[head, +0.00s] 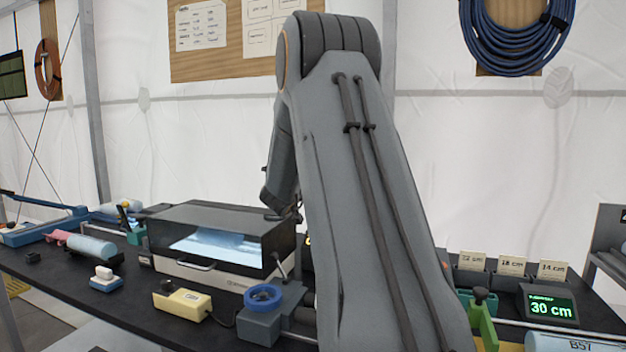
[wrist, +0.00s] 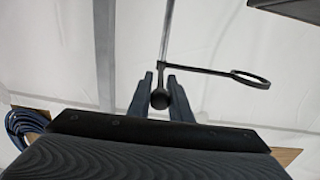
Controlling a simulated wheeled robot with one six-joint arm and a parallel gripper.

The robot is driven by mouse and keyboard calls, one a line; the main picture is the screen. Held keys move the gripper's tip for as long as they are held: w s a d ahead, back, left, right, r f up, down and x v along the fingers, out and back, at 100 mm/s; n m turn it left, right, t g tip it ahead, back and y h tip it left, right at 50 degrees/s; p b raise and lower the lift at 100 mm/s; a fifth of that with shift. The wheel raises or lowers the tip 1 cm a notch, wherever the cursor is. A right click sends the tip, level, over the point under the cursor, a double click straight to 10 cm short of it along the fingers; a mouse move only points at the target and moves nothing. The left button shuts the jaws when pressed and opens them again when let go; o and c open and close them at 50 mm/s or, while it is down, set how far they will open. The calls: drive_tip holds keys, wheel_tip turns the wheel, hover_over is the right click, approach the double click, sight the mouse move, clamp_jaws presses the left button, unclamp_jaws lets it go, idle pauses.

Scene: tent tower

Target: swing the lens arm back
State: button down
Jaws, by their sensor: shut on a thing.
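In the wrist view, the lens arm (wrist: 200,69) is a thin dark bar that ends in a round ring (wrist: 250,79) on the right. It joins a thin upright grey rod (wrist: 168,35). A dark ball knob (wrist: 160,100) sits at the rod's near end. My gripper (wrist: 161,85) has its two dark fingers on either side of the knob and is shut on it. In the head view, my arm covers the middle, and my gripper and the lens arm are hidden behind it.
On the black bench stand a dark box with a lit window (head: 215,242), a yellow control box (head: 182,303), a blue ring on a grey block (head: 262,297) and a green clamp (head: 484,318). A display (head: 550,307) reads 30 cm. A dark edge (wrist: 290,10) shows at the wrist view's upper right.

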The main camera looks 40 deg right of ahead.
drive_tip(key=shift+w+r, duration=0.1)
drive_tip(key=shift+r, duration=0.2)
drive_tip(key=c, duration=1.8)
unclamp_jaws()
drive_tip(key=shift+o, duration=0.8)
drive_tip(key=shift+f, duration=0.15)
drive_tip(key=b+v, duration=0.1)
drive_tip(key=v, duration=0.6)
drive_tip(key=shift+a, duration=0.35)
